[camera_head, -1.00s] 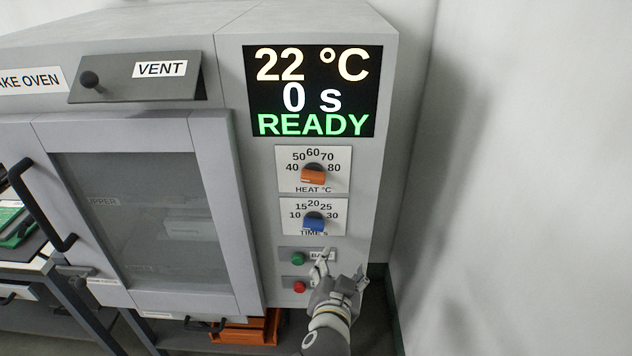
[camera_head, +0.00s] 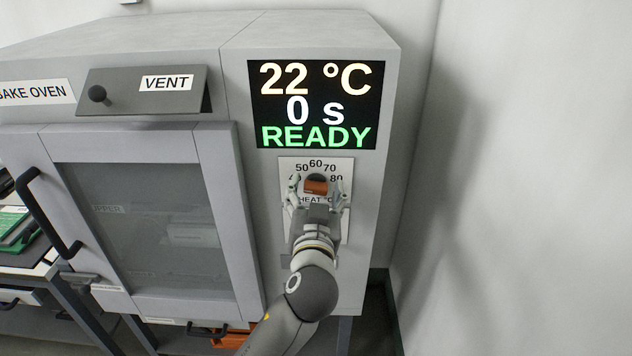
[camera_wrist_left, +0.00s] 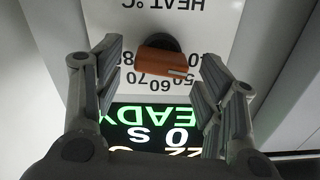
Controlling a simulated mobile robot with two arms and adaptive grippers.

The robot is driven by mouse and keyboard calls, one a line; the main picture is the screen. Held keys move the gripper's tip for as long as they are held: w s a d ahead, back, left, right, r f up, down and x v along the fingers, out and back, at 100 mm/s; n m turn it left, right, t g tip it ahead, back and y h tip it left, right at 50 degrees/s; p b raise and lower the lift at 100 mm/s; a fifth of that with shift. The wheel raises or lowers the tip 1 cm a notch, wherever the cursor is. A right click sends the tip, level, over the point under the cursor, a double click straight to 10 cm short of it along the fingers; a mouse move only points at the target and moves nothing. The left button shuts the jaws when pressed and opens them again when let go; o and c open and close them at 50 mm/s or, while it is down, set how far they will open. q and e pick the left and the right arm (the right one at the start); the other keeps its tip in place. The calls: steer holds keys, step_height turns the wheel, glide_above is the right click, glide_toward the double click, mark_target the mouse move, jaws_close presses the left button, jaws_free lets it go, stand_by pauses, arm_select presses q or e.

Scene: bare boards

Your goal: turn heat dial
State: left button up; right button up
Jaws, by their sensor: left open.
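The orange heat dial (camera_head: 316,187) sits on a white plate with temperature numbers, below the display. My left gripper (camera_head: 318,190) is open, with one finger on each side of the dial. In the left wrist view the picture is upside down; the orange dial (camera_wrist_left: 162,62) lies between the open fingers (camera_wrist_left: 160,75), with a gap on both sides. I cannot see any contact. The numbers 50, 60, 70 and 80 show around the dial; the 40 is hidden in the head view. My right gripper is not in view.
The display (camera_head: 315,105) reads 22 °C, 0 s and READY. The time dial and buttons below are hidden behind my left arm. The oven door (camera_head: 140,215) with its black handle is to the left, the vent flap (camera_head: 140,90) above it. A bare wall stands at right.

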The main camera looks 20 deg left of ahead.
arm_select(q)
steer(key=shift+x, duration=0.85)
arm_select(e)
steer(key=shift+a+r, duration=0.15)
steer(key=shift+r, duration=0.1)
arm_select(q)
steer(key=shift+c, duration=0.5)
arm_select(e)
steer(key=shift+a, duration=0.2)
arm_select(q)
steer(key=shift+c, duration=1.1)
steer(key=c, duration=0.7)
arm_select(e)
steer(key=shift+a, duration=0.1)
